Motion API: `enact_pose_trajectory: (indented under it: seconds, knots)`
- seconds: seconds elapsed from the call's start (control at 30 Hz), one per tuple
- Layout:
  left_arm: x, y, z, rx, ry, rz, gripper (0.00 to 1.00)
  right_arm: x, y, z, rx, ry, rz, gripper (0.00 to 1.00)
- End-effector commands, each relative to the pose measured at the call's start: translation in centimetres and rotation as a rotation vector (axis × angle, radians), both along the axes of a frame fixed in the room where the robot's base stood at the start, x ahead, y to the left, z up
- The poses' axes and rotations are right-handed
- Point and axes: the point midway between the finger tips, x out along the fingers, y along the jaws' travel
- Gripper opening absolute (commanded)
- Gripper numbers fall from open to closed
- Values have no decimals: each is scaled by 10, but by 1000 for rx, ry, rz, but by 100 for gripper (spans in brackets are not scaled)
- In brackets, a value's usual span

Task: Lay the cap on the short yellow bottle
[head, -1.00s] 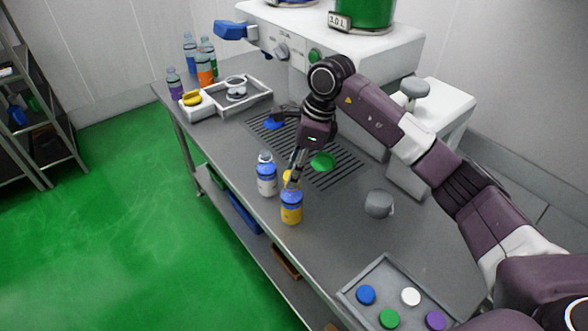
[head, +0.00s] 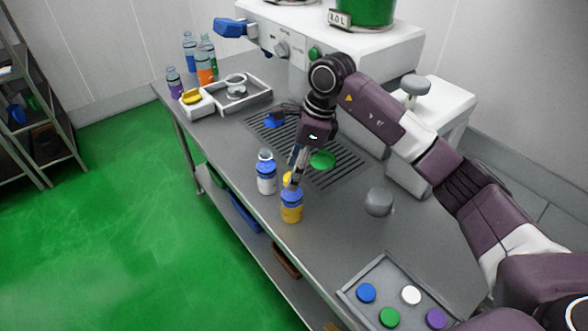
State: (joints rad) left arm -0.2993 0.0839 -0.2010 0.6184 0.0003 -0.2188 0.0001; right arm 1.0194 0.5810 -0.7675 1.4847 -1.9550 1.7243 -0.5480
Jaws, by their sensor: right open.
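The short yellow bottle (head: 291,214), with a blue band around its upper part, stands upright near the front edge of the steel table. A yellow cap (head: 287,178) shows at the bottle's top, partly covered by my right gripper's fingers. I cannot tell whether it sits level on the mouth. My right gripper (head: 295,181) points down over the bottle, open, with its fingertips right at the cap. My left gripper is not in view.
A bottle with white contents (head: 266,181) stands close on the left. A grey tray (head: 350,292) holds blue, white, green and purple caps. A grey knob-like object (head: 378,203) stands on the right. The slatted grate (head: 340,178) lies behind.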

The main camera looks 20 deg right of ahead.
Motion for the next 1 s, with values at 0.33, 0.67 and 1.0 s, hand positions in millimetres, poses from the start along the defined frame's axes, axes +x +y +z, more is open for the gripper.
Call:
enact_pose_trajectory:
  seconds: [0.33, 0.67, 1.0]
  knots:
    - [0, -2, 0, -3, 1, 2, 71, -5, -17, 63, -1, -6, -2, 50]
    - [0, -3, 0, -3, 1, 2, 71, -10, -28, 109, 0, -3, -2, 50]
    - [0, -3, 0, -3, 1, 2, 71, -12, -29, 113, 0, 0, 0, 50]
